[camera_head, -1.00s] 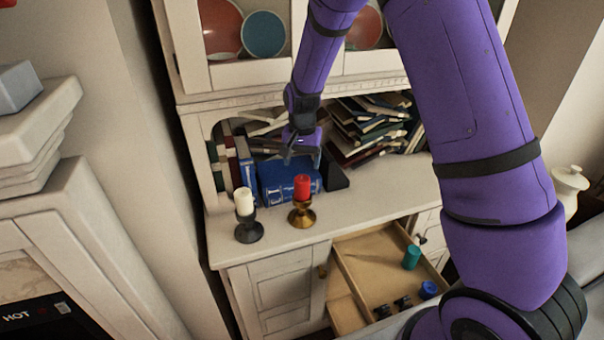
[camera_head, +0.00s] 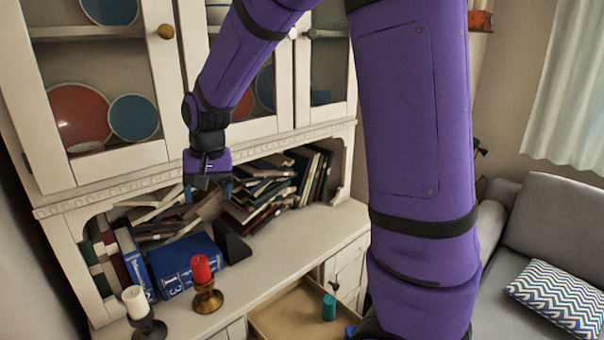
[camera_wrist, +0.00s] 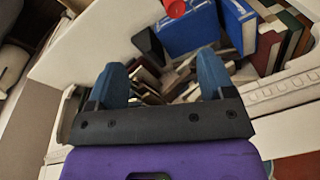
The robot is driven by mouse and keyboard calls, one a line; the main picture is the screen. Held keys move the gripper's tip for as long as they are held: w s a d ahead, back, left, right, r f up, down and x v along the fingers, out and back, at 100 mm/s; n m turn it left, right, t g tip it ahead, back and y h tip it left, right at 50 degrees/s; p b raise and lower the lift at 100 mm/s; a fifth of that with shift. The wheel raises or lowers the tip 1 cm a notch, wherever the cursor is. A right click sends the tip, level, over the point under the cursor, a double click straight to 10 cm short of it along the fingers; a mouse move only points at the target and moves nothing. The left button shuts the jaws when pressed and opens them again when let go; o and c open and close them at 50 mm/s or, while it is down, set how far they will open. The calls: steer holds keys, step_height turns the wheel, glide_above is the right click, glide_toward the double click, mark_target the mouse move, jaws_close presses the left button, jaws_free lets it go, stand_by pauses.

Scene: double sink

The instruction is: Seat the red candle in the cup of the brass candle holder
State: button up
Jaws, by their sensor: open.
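The red candle (camera_head: 200,269) stands upright in the top of the brass candle holder (camera_head: 208,300), on the cabinet's counter in the head view. It looks seated in the cup, though the cup's inside is hidden. Nothing holds it. My gripper (camera_head: 208,193) is above and behind the candle, apart from it, near the books. In the wrist view my gripper (camera_wrist: 165,72) has its two blue fingers spread with nothing between them. Part of the red candle (camera_wrist: 175,8) shows at the top edge of that view; the brass holder does not show there.
A white candle (camera_head: 134,302) in a dark holder (camera_head: 148,328) stands left of the brass one. A blue book (camera_head: 186,264) and piled books (camera_head: 262,190) lie behind. An open drawer (camera_head: 290,315) holds a teal cylinder (camera_head: 329,307). The counter to the right is clear.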

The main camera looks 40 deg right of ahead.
steer(key=s+d+r+n+t, duration=0.1)
steer(key=s+r, duration=0.3)
steer(key=s, duration=0.4)
steer(key=s+d+r+n+t, duration=0.1)
steer(key=s+r, duration=0.2)
steer(key=s, duration=0.6)
steer(key=s+d+r+n+t, duration=0.1)
steer(key=s+r, duration=0.3)
steer(key=s, duration=0.5)
steer(key=shift+d+r+n+t+h, duration=0.3)
steer(key=shift+d+r+n+h, duration=0.1)
steer(key=shift+d+n, duration=0.2)
